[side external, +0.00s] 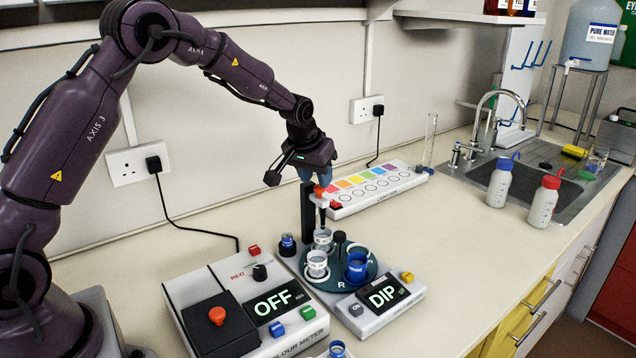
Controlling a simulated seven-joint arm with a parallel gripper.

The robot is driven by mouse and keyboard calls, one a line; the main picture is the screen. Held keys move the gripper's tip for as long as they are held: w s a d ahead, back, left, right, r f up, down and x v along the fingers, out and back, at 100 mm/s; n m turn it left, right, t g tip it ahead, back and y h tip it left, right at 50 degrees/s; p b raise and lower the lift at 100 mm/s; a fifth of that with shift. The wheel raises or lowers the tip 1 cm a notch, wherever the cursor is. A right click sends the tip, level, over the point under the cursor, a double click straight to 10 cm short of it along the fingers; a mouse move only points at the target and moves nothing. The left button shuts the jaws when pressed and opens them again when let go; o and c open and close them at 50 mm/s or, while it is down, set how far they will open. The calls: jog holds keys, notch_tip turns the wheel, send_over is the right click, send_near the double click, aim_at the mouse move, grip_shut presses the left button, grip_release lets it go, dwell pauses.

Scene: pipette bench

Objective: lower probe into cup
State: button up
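My gripper (317,181) points down over the dip unit (372,325), its blue-grey fingertips close to a red knob (319,191) on top of the probe holder. I cannot tell whether they grip it. The probe (322,217) hangs from a white arm beside a black post (307,212). Its dark tip appears at or just above the mouth of the rear clear cup (323,239). A second clear cup (317,263) and a blue cup (357,267) stand on the dark round turntable (336,281). The unit's display (384,294) reads DIP.
A colour meter (245,305) reading OFF stands left of the dip unit. A light strip with coloured squares (376,188) lies behind. A small blue-rimmed cup (337,349) is at the front edge. Two wash bottles (543,203) stand by the sink; the bench before them is clear.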

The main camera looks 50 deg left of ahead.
aim_at(317, 188)
jog(key=shift+x, duration=1.3)
grip_shut()
jog(key=shift+f, duration=1.45)
grip_release()
jog(key=shift+r, duration=0.15)
